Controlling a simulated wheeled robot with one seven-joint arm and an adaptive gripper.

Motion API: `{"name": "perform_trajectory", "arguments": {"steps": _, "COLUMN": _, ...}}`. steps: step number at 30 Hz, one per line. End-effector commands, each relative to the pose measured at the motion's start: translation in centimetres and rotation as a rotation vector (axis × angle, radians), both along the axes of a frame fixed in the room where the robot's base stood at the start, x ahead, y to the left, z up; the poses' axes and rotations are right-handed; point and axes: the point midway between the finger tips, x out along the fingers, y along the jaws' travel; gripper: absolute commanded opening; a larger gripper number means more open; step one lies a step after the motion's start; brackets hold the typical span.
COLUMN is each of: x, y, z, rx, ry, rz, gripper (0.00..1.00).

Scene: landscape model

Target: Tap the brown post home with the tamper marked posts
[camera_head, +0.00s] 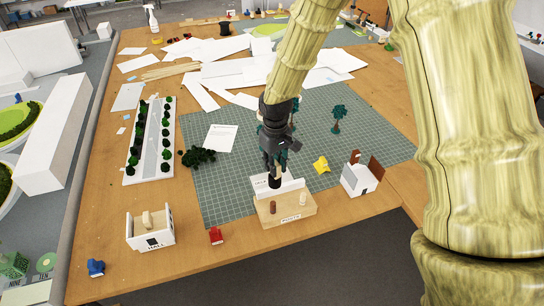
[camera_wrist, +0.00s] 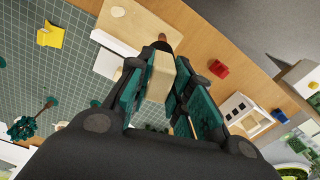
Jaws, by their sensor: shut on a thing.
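The wooden block labelled POSTS (camera_head: 290,218) lies near the front edge of the table. A short brown post (camera_head: 272,207) stands upright in its left part, and a paler post (camera_head: 302,199) stands to the right. My gripper (camera_head: 274,163) points down above the block's left part. In the wrist view, its fingers are shut on a pale wooden tamper (camera_wrist: 160,77) with a dark end. The brown post (camera_wrist: 162,37) shows just beyond that end; I cannot tell whether they touch. Any marking on the tamper is not readable here.
A white box (camera_head: 150,230), a red piece (camera_head: 215,235) and a blue piece (camera_head: 95,268) lie left of the block. A white house (camera_head: 360,180) and a yellow piece (camera_head: 321,164) are to the right. Behind is the green mat (camera_head: 215,178).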

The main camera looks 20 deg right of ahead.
Motion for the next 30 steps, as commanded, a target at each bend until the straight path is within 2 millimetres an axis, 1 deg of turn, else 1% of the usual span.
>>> {"name": "perform_trajectory", "arguments": {"steps": 5, "x": 0.2, "y": 0.7, "z": -0.1, "rx": 0.0, "ry": -0.001, "rz": 0.01, "gripper": 0.0}}
{"name": "perform_trajectory", "arguments": {"steps": 13, "x": 0.0, "y": 0.6, "z": 0.1, "rx": 0.0, "ry": 0.0, "rz": 0.01, "gripper": 0.0}}
{"name": "perform_trajectory", "arguments": {"steps": 20, "x": 0.0, "y": 0.5, "z": -1.6, "rx": 0.0, "ry": -0.001, "rz": 0.008, "gripper": 0.0}}
{"name": "perform_trajectory", "arguments": {"steps": 30, "x": 0.0, "y": 0.4, "z": -4.7, "rx": 0.0, "ry": 0.0, "rz": 0.006, "gripper": 0.0}}
